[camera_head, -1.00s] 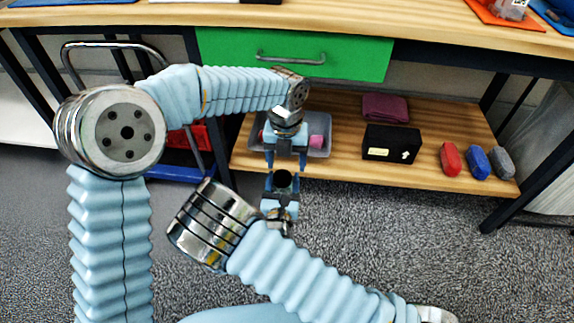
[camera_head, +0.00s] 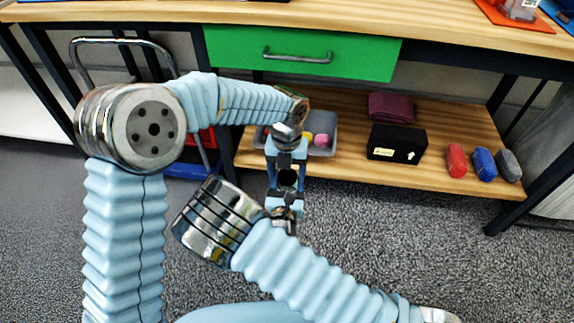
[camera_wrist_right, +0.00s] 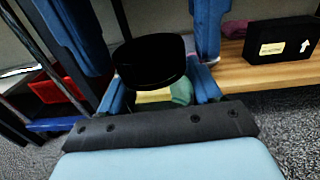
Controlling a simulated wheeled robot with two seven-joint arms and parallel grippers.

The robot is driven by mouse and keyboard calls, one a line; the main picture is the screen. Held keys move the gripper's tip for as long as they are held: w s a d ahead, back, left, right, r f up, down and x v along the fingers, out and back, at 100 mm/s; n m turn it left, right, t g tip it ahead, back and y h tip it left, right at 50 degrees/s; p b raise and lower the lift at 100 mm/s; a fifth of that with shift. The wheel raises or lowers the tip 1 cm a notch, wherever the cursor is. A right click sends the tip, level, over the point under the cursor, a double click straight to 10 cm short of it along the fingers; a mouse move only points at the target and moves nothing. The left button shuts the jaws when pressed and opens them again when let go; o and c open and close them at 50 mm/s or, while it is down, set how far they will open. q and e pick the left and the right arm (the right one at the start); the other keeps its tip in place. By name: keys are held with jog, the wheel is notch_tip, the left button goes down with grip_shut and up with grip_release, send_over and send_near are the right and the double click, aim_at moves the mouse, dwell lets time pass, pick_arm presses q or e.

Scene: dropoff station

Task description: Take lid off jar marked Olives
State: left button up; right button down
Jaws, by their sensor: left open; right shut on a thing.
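A small jar with a dark round lid (camera_head: 287,178) is held up in front of the shelf. In the right wrist view the black lid (camera_wrist_right: 150,62) covers most of the jar, and some green and yellowish colour shows below it. No label on the jar can be read. My right gripper (camera_head: 285,192) is shut on the jar from the near side. My left gripper (camera_head: 287,164) is open, coming from the far side. Its blue fingers stand on either side of the lid in the right wrist view (camera_wrist_right: 150,35); I cannot tell whether they touch it.
Behind the grippers, a grey bin (camera_head: 325,148) with a pink thing stands on the wooden lower shelf (camera_head: 350,165). A black box (camera_head: 396,144), a folded maroon cloth (camera_head: 391,107) and several coloured rolls lie to the right. The green drawer (camera_head: 300,52) is shut.

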pick_arm(q)
jog(key=c, duration=1.1)
jog(key=n, duration=0.7)
jog(key=o, duration=1.2)
